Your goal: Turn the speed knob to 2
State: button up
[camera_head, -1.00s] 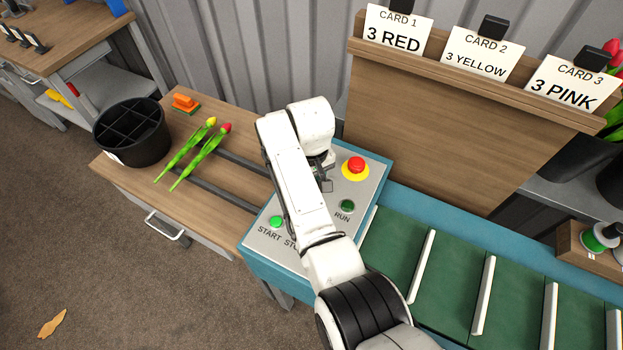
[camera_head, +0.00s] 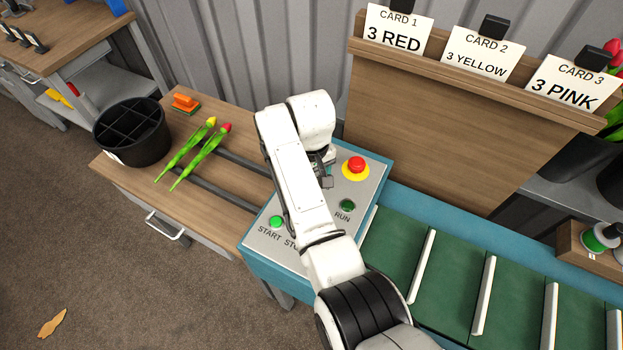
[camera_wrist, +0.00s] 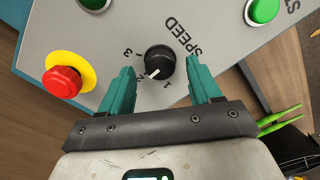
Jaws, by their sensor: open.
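The speed knob (camera_wrist: 160,60) is round and black, on the grey control panel (camera_wrist: 215,65) in the wrist view. Its white pointer faces the lower left of that view, on the side between the printed 3 and 1. The 2 is hard to read there. My gripper (camera_wrist: 159,68) is open, its two teal fingers on either side of the knob with a gap on each side. I cannot tell how far the tips stand above the panel. In the head view my arm hides the knob; part of my gripper (camera_head: 327,180) shows above the panel.
A red button on a yellow ring (camera_wrist: 62,82) is left of my fingers in the wrist view. A green START button (camera_head: 277,222) and a dark RUN light (camera_head: 347,206) share the panel. The green conveyor (camera_head: 450,280) adjoins it; two tulips (camera_head: 195,155) lie on the table.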

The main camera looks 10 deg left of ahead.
notch_tip(320, 180, up, 9)
jog(key=shift+r+b, duration=0.2)
jog(key=shift+b, duration=0.25)
dwell(0.4)
